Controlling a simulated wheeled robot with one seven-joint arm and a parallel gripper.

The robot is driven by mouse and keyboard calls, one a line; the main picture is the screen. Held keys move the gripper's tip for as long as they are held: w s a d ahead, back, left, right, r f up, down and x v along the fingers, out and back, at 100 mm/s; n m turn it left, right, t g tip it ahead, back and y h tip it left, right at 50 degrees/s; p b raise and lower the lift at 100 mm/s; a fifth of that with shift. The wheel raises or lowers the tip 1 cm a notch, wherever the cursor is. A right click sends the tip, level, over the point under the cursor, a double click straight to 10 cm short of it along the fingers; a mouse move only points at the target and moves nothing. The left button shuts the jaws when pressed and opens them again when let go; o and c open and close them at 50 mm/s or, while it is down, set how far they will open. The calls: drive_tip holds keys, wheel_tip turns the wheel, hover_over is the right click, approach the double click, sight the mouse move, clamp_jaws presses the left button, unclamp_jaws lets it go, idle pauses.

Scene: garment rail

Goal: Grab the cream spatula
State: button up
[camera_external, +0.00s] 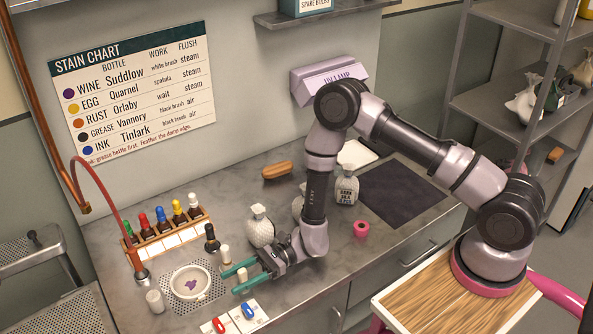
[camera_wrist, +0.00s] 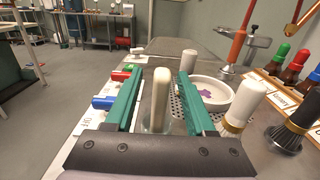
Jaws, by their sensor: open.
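The cream spatula (camera_wrist: 160,98) stands upright between my two teal fingers in the wrist view. Its rounded cream handle points up and its lower part looks clear. In the outside view its handle (camera_external: 242,274) shows between the fingers. My gripper (camera_external: 229,283) is open around it, low over the counter, with a finger on each side. Small gaps show between the handle and the fingers, so it is not gripped. In the wrist view, my gripper (camera_wrist: 160,76) hides the spatula's foot in part.
A white brush (camera_wrist: 245,103) and a black brush (camera_wrist: 295,125) stand close to the right finger. A white bowl (camera_external: 191,283) with a purple stain sits beyond the fingertips, beside a pale cylinder (camera_external: 154,301). Blue and red switches (camera_external: 234,317) lie by the counter's front edge.

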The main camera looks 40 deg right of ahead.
drive_tip(key=shift+a, duration=0.55)
clamp_jaws()
